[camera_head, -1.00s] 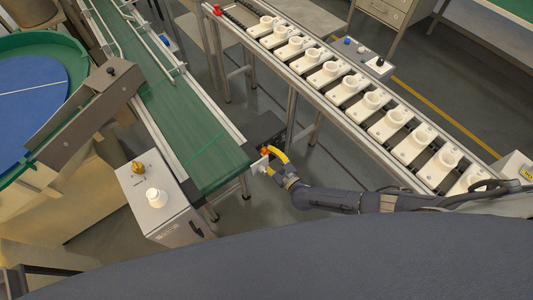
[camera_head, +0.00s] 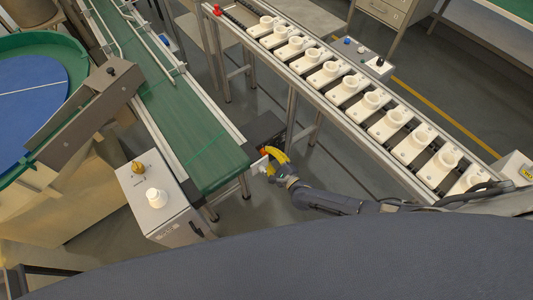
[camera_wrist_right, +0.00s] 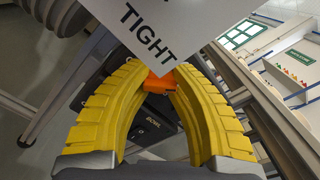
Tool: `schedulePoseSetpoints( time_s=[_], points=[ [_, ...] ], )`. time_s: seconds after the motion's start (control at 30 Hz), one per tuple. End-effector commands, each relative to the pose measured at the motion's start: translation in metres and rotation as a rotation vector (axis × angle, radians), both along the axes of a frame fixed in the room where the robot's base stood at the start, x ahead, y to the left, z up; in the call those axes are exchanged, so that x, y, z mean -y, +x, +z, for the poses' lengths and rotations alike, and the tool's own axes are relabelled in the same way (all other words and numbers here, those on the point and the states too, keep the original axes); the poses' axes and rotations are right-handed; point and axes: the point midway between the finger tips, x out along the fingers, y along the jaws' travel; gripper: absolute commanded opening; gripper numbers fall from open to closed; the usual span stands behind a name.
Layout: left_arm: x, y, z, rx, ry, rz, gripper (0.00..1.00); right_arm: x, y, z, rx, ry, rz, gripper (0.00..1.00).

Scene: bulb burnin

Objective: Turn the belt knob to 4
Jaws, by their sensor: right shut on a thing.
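My right gripper (camera_head: 272,160), with yellow fingers, is beside the near end of the green conveyor belt (camera_head: 200,140). A grey control box (camera_head: 150,212) left of the belt carries a brass-coloured knob (camera_head: 137,167) and a white round piece (camera_head: 156,197). My left gripper is not in view.
A rack with a row of white sockets (camera_head: 350,90) runs along the right, behind my right arm. A blue round table with a green rim (camera_head: 75,55) is at the left. Metal legs stand close around my right gripper.

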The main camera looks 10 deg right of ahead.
Motion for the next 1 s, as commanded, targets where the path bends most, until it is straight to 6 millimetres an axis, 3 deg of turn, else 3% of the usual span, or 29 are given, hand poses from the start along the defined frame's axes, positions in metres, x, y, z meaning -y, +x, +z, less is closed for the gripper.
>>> schedulePoseSetpoints(
  time_s=[0.73, 0.77, 1.0],
  points=[
    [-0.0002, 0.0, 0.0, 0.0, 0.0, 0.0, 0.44, 0.0002, 0.0, -0.0001, 0.041, -0.088, 0.0, 0.0],
    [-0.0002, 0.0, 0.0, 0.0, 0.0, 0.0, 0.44, 0.0002, 0.0, -0.0001, 0.041, -0.088, 0.0, 0.23],
    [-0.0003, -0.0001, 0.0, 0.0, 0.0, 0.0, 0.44, 0.0001, 0.0, -0.0001, 0.04, -0.088, 0.001, 0.51]
  ],
)
